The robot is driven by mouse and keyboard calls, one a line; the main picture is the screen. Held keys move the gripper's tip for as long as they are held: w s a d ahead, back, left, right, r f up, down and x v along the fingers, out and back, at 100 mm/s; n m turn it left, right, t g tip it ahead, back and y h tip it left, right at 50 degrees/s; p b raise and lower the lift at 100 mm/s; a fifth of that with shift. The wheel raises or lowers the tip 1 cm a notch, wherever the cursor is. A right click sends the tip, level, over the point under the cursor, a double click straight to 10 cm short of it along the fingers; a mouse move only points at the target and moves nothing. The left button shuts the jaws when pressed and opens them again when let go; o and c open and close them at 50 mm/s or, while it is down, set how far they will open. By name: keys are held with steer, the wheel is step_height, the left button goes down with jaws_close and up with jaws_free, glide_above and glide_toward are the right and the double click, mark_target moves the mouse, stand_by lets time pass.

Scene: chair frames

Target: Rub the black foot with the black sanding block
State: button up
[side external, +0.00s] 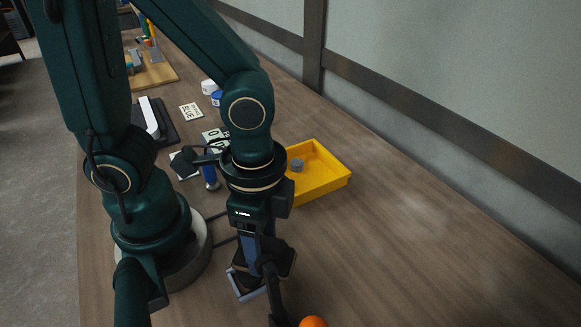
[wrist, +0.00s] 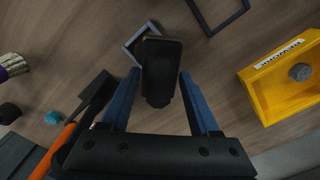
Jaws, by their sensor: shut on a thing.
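My gripper (wrist: 159,74) shows two blue fingers in the wrist view, on either side of a black block (wrist: 162,58), which I take for the sanding block. It is shut on this block. In the side view my gripper (side external: 264,258) is low over the table, with the dark block at its end. A small grey square frame (wrist: 131,46) lies under or just beyond the block, partly hidden by it; I cannot tell whether they touch. It also shows in the side view (side external: 240,291). I cannot clearly make out the black foot; a dark round piece (wrist: 9,113) lies at the left.
A yellow tray (wrist: 260,95) with a grey round piece (wrist: 300,72) stands at the right. A dark frame (wrist: 222,27) lies at the top. A tool with an orange handle (wrist: 55,148), a teal piece (wrist: 53,118) and a brush (wrist: 13,65) lie left. The table right of the tray is clear.

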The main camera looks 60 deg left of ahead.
steer(key=shift+w, duration=0.75)
steer(key=shift+r, duration=3.05)
steer(key=shift+d+r, duration=0.1)
steer(key=shift+r, duration=1.4)
